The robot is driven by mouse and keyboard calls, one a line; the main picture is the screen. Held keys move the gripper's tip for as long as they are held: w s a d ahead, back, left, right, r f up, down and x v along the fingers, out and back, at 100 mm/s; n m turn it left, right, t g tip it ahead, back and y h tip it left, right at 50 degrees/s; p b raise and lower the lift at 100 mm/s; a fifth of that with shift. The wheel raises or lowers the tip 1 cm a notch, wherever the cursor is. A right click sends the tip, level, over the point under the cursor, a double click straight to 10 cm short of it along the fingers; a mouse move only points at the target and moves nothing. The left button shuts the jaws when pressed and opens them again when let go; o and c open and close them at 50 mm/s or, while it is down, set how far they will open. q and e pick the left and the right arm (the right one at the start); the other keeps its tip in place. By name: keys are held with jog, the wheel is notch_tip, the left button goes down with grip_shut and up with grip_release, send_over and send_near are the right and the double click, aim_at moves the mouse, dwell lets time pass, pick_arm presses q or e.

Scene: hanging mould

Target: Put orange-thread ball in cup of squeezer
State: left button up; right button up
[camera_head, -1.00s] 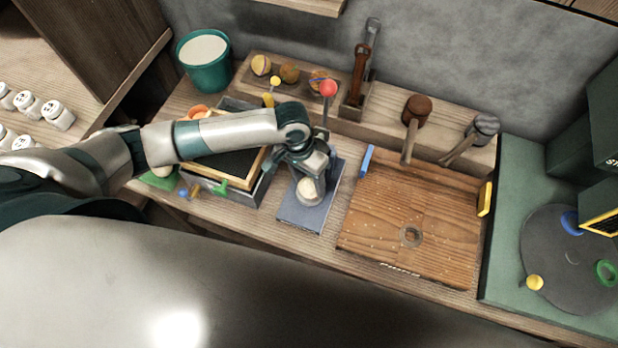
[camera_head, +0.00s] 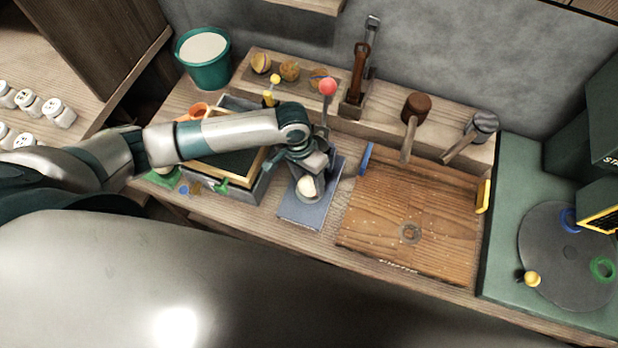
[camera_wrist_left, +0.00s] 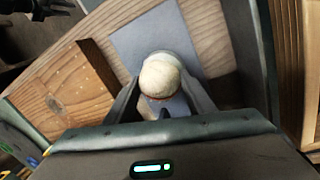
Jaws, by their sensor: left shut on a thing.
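A cream ball (camera_head: 306,188) is between the fingers of my left gripper (camera_head: 309,184). In the left wrist view the ball (camera_wrist_left: 161,74) shows a thin reddish-orange line low on its side, and a finger of the left gripper (camera_wrist_left: 160,98) lies on each side. The gripper is shut on it. The squeezer has a red-knobbed lever (camera_head: 327,87) and a blue-grey base plate (camera_head: 301,212). The ball and gripper are over this base in the head view. The squeezer's cup is hidden by my gripper and the ball, so I cannot tell whether the ball touches it. My right gripper is not in view.
A wooden board (camera_head: 420,215) lies right of the squeezer. A framed dark tray (camera_head: 243,165) is under my left forearm. Behind are a shelf tray (camera_head: 300,92) with round balls, two mallets and a teal bucket (camera_head: 205,72). A green turntable station (camera_head: 525,200) stands at right.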

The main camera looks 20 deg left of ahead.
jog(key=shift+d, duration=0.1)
pick_arm(q)
jog(key=o, duration=1.2)
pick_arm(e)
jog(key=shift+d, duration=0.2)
pick_arm(q)
jog(key=shift+r, duration=0.1)
jog(key=w+a+r+b, duration=0.1)
jog(key=a+r+b, duration=0.2)
jog(key=r, duration=1.4)
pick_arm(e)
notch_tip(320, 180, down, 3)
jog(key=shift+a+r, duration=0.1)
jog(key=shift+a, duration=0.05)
